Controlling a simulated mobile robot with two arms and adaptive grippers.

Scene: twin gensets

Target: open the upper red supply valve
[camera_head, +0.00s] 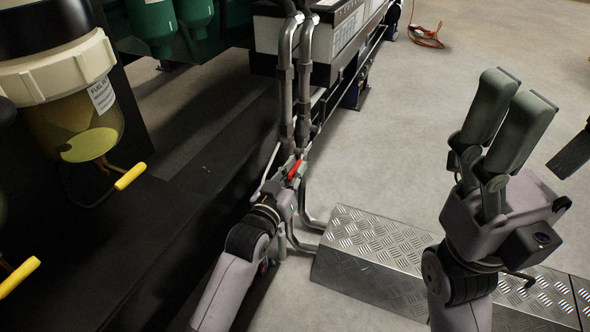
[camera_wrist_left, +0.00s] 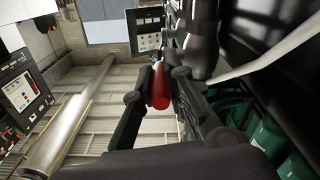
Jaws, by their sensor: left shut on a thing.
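The red valve handle (camera_head: 296,169) sits low on the metal pipes beside the black skid. In the left wrist view the red handle (camera_wrist_left: 161,86) lies between my finger pads. My left gripper (camera_head: 285,176) is shut on this handle; its fingers partly hide the valve body. Only one red handle shows, so I cannot tell from these views whether it is the upper one. My right gripper (camera_head: 505,118) is raised at the right with its fingers pointing up, away from the valve.
Vertical metal pipes (camera_head: 286,90) rise just beyond the valve. A checker-plate step (camera_head: 375,250) stands to its right. A filter bowl (camera_head: 75,120) and a yellow handle (camera_head: 130,176) are at the left. The grey floor (camera_head: 400,130) is clear beyond the step.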

